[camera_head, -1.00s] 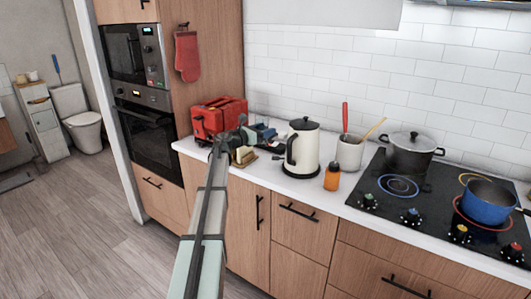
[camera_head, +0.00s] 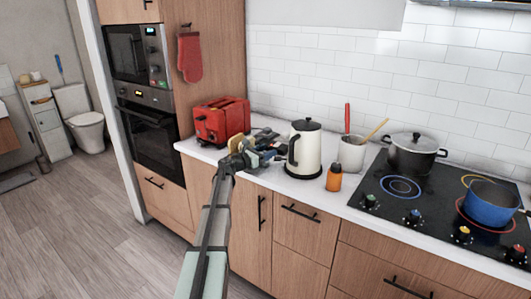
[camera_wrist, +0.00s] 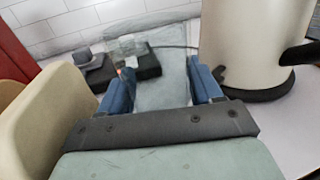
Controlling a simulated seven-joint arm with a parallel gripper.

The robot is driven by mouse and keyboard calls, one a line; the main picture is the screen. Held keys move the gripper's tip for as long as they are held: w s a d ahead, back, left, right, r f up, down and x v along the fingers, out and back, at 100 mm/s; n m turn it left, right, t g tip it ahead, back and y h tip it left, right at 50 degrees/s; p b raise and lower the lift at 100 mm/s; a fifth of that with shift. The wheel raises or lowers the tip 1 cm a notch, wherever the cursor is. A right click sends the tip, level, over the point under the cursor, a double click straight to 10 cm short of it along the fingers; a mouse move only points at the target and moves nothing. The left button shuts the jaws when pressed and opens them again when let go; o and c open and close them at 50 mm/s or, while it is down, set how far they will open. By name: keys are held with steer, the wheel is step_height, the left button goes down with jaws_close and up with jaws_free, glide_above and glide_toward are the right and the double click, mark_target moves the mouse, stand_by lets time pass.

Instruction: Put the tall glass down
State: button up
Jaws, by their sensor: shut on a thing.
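The tall glass (camera_wrist: 165,82) is clear and see-through in the wrist view, between the two blue fingers of my gripper (camera_wrist: 166,88). My gripper is shut on it. In the head view my gripper (camera_head: 258,156) is over the counter, between the red toaster and the cream kettle. The glass cannot be made out clearly there. I cannot tell whether its base touches the counter.
The cream kettle (camera_head: 304,150) stands close on the right and the red toaster (camera_head: 221,121) behind left. A beige object (camera_wrist: 45,115) is close left of my gripper. Dark items (camera_wrist: 100,75) lie behind the glass. An orange bottle (camera_head: 334,178) stands farther right.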

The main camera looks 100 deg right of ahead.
steer(key=shift+f, duration=0.1)
steer(key=o, duration=0.9)
steer(key=v, duration=1.2)
